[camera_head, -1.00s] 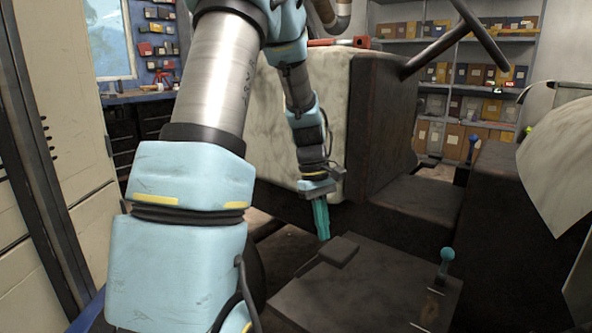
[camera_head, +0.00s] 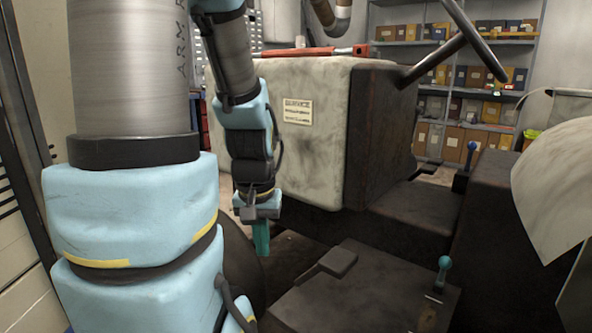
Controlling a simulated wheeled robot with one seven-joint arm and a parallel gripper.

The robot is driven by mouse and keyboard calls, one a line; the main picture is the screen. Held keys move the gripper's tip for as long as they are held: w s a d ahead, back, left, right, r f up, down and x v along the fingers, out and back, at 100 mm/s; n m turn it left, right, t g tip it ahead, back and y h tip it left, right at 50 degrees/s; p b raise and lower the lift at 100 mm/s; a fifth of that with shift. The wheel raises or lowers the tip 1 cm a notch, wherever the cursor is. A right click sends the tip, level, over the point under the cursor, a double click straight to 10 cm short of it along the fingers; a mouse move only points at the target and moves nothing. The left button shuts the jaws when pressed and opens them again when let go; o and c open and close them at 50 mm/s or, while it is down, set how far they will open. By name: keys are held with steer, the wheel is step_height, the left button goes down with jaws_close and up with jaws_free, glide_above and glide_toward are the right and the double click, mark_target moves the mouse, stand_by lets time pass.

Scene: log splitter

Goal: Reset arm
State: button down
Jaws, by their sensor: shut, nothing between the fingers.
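My arm stands at the left of the head view, its light-blue and steel links large in the foreground. My gripper (camera_head: 262,240) hangs down at the arm's far end, its teal fingers together and empty. It is in front of the cream machine housing (camera_head: 290,130), below its lower left part. It is apart from the dark pedal-like plate (camera_head: 338,262), which lies to its right on the dark machine deck (camera_head: 370,295). Part of the housing's left side is hidden behind my arm.
A teal-knobbed lever (camera_head: 444,268) rises from the deck, and a blue-knobbed lever (camera_head: 470,155) stands farther back. A red tool (camera_head: 320,51) lies on the housing. Shelves with boxes (camera_head: 462,75) line the back wall. A pale curved panel (camera_head: 555,185) is at the right.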

step_height(320, 180, up, 14)
steer(key=p, duration=1.2)
